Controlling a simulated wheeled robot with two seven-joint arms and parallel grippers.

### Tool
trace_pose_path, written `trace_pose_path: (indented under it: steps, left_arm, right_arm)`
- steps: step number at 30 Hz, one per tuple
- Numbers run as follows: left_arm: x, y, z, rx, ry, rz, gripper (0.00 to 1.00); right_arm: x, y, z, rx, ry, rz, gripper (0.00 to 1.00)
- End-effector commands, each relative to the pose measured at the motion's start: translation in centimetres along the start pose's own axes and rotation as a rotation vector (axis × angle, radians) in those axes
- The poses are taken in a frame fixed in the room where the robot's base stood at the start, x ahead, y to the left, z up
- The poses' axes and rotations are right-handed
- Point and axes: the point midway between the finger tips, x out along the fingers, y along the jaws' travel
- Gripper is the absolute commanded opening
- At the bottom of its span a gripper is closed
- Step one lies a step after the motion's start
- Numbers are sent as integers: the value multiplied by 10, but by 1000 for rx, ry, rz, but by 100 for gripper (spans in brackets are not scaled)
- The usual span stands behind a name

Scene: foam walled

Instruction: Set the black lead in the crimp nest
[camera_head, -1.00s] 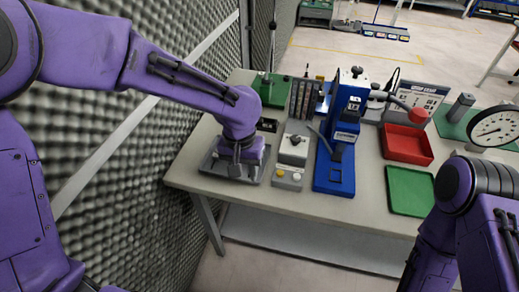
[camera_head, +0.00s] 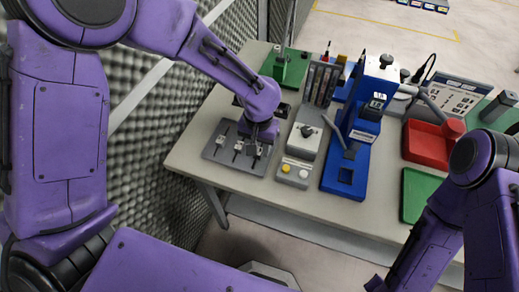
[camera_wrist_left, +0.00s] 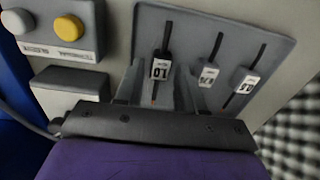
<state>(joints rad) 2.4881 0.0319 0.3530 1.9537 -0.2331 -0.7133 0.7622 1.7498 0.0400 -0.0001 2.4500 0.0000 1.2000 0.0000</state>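Three black leads with white printed tags lie side by side on a grey tray (camera_head: 225,158); the tray also shows in the wrist view (camera_wrist_left: 280,42). The right-hand lead (camera_head: 256,153) is the one nearest the button box. It shows in the wrist view (camera_wrist_left: 161,70) between the two fingers of my left gripper (camera_wrist_left: 158,92). The fingers are apart, with a gap on both sides of the tag. In the head view my left wrist hides the fingertips. A blue press (camera_head: 348,150) stands to the right, with a dark square recess in its base. My right gripper is out of frame.
A grey box with yellow and white buttons (camera_head: 294,173) stands between tray and press. A red bin (camera_head: 427,145) and a green tray (camera_head: 414,195) lie further right. A grey foam wall (camera_head: 150,125) rises close to the table's left side.

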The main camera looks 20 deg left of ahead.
Motion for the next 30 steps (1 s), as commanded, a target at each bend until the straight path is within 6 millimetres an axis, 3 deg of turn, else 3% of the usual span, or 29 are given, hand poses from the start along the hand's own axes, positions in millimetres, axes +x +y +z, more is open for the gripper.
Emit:
trace_pose_path:
  steps: [4, 10, 11, 14, 15, 25, 30]
  left_arm:
    - [17, 0, 1, 0, -1, -1, 38]
    - [19, -1, 0, -1, 1, 0, 38]
    - [19, -1, 1, -1, 1, 0, 35]
    - [19, -1, 1, -2, 1, 0, 2]
    - [19, -1, 1, -2, 1, 0, 0]
    - [15, -1, 0, -3, 2, 0, 0]
    - [-9, -1, -1, -5, 7, 2, 0]
  right_arm:
    - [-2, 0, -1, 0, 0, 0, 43]
    - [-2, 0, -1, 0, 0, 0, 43]
    - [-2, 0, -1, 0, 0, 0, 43]
    - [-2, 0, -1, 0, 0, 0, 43]
    - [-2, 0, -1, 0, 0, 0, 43]
    - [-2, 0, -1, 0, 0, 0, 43]
    - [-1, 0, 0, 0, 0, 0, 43]
